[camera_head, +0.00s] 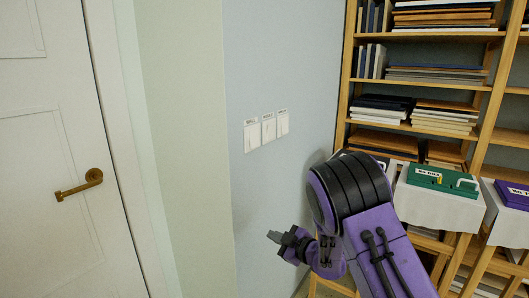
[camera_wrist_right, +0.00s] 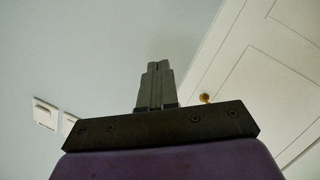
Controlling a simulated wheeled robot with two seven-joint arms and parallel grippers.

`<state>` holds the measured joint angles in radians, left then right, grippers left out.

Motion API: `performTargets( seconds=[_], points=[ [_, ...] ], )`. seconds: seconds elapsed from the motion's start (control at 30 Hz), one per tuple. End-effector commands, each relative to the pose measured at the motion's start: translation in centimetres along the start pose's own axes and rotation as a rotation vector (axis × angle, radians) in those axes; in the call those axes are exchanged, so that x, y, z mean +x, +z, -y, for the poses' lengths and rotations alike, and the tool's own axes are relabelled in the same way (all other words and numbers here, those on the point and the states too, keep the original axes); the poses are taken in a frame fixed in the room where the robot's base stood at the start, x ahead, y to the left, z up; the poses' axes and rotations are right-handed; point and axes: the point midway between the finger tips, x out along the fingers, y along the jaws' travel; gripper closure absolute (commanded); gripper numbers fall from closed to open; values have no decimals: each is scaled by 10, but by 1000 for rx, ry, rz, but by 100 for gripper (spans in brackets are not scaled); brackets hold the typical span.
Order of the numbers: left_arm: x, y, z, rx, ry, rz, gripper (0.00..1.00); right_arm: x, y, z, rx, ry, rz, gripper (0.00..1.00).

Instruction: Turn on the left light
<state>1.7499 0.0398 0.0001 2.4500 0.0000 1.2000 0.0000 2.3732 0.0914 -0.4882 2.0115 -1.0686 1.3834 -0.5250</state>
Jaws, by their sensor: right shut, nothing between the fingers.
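Three white light switches sit in a row on the pale blue wall, each with a small label above it. The left switch (camera_head: 251,136) is nearest the wall corner, the middle switch (camera_head: 268,128) and right switch (camera_head: 282,123) are beside it. My right gripper (camera_head: 273,237) is below the switches, apart from them, pointing left. Its fingers are closed together and empty, as the right wrist view (camera_wrist_right: 157,68) also shows. In that view two switch plates (camera_wrist_right: 45,113) show at the left edge, partly cut off by my gripper body. My left gripper is out of view.
A white door (camera_head: 45,150) with a brass handle (camera_head: 80,187) is at the left. A wooden shelf (camera_head: 343,100) with books and boards stands at the right. A green case (camera_head: 440,180) and a purple case (camera_head: 515,193) are there. The wall around the switches is clear.

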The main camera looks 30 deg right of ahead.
Motion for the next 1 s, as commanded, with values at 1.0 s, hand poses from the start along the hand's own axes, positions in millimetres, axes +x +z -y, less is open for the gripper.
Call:
performTargets(
  seconds=[1.0],
  points=[
    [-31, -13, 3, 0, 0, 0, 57, -61, -181, -205, -1004, -12, -267, 100]
  ],
)
